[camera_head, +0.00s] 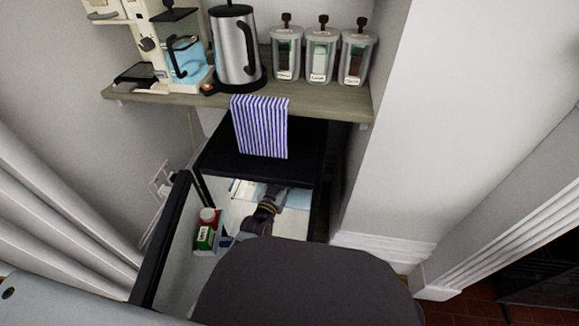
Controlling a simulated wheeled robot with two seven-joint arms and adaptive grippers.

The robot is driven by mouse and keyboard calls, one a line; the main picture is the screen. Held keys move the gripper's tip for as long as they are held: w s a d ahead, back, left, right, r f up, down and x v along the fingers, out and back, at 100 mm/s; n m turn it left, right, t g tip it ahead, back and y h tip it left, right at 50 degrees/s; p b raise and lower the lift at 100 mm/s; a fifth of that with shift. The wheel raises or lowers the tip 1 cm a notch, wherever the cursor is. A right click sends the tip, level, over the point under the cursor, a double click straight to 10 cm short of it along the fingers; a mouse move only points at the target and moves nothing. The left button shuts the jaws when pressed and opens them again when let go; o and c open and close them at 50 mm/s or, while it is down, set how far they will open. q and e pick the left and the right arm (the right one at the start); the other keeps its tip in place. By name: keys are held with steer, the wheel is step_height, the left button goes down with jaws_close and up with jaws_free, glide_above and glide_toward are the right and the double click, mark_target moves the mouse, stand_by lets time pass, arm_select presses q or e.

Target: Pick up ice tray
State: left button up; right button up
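A small black fridge (213,156) stands under the shelf with its door (160,245) swung open to the left. A dark and grey arm end, apparently my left gripper (273,200), reaches into the fridge opening. Its fingers are too small and too covered to tell open from shut. A flat pale blue-white thing (246,189) lies at the back of the opening, just beyond the gripper. It may be the ice tray, but I cannot tell for sure, nor whether the gripper touches it. My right gripper is not in view.
The door holds a green carton (204,238) and a red-capped container (208,216). A striped cloth (260,127) hangs over the shelf edge. The shelf (315,101) bears a kettle (236,50), a coffee maker (183,55) and several jars. A white wall (440,120) bounds the right.

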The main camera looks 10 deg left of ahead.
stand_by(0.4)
arm_select(q)
jaws_close()
steer(key=shift+r, duration=0.1)
stand_by(0.4)
